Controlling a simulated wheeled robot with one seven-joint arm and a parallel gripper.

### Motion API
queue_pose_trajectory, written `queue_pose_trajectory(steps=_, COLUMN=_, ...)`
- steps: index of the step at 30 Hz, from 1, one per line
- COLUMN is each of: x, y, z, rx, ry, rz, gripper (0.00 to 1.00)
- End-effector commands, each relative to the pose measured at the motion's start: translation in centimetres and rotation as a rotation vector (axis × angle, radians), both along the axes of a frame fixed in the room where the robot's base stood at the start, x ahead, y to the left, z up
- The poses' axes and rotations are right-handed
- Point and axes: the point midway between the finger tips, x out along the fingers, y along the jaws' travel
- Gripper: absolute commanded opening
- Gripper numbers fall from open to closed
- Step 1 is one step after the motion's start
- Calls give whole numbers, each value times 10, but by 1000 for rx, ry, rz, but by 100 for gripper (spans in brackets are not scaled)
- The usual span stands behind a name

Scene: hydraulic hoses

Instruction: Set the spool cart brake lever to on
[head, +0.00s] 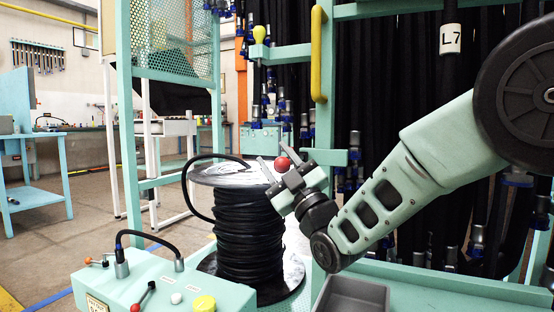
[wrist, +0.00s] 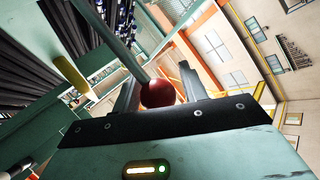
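A red ball knob (head: 283,164) shows above the top right of the spool, between the fingers of my gripper (head: 281,162). In the wrist view the red knob (wrist: 157,93) sits between the two dark fingers of my gripper (wrist: 158,80), with a narrow gap showing on each side. The gripper looks open around it. The knob's stem is hidden, so I cannot tell the lever's position or confirm that it is the brake lever. The spool (head: 249,235), wound with black hose, stands below and left of the gripper; its top flange is pale and scuffed.
A teal console (head: 150,281) at the front left has small levers and a yellow cap (head: 204,303). A grey tray (head: 352,296) lies below my arm. A teal rack post and yellow handle (head: 317,55) stand behind the gripper. Black hoses hang behind the arm.

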Motion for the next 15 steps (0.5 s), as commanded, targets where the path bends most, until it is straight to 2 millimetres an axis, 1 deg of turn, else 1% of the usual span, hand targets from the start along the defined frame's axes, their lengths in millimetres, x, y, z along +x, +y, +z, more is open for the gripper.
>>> queue_pose_trajectory(steps=10, x=0, y=-1, z=1, rx=2, ry=-2, rz=0, gripper=53)
queue_pose_trajectory(steps=15, x=-9, y=-9, z=-8, rx=2, ry=0, rz=-1, gripper=53)
